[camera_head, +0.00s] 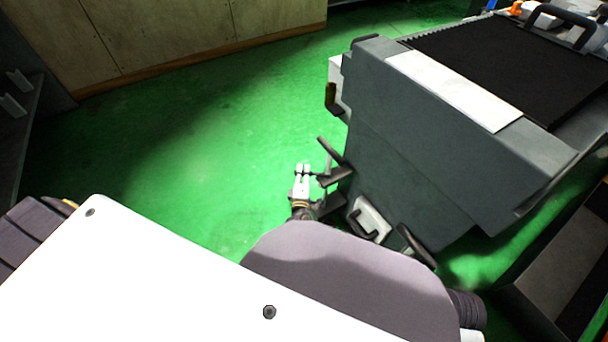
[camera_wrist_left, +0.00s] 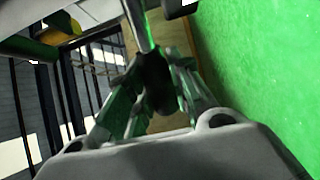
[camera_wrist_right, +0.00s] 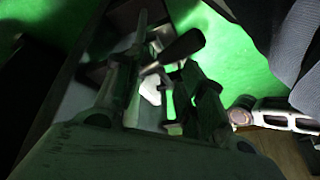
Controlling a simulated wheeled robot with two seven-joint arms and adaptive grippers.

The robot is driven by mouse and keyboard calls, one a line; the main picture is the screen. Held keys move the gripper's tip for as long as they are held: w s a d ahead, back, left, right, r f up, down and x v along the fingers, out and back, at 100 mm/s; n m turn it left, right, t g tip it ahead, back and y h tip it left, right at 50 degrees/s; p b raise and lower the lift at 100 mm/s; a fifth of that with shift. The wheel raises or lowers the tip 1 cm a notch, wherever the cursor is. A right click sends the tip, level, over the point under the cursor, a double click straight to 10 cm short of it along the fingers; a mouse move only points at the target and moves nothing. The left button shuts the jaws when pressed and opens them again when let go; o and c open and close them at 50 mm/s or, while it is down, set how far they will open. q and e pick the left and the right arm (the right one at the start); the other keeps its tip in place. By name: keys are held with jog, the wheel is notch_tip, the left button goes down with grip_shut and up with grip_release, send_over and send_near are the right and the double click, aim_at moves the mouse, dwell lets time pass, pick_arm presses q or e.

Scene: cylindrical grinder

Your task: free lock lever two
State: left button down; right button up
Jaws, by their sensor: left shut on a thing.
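My left gripper (camera_head: 322,178) is beside the lower end of the grey machine, close to a dark-handled lever (camera_head: 331,151). In the left wrist view, its fingers (camera_wrist_left: 153,95) are shut on the dark knob (camera_wrist_left: 156,80) of a lever with a bright metal rod (camera_wrist_left: 138,25). I cannot tell for sure which lever in the head view this is. In the right wrist view, my right gripper (camera_wrist_right: 165,100) has its fingers apart. Another dark-knobbed lever (camera_wrist_right: 182,47) shows beyond and partly between them; contact is unclear. I cannot make out the right gripper in the head view.
The grey machine (camera_head: 430,140) fills the right of the head view. A bracket handle (camera_head: 370,222) and another dark handle (camera_head: 416,246) are low on its near side. Green floor (camera_head: 190,140) is open to the left. Wooden cabinets (camera_head: 170,30) stand behind.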

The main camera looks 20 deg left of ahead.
pick_arm(q)
jog(key=shift+f, duration=0.1)
jog(key=c, duration=1.2)
grip_release()
jog(key=shift+c, duration=0.2)
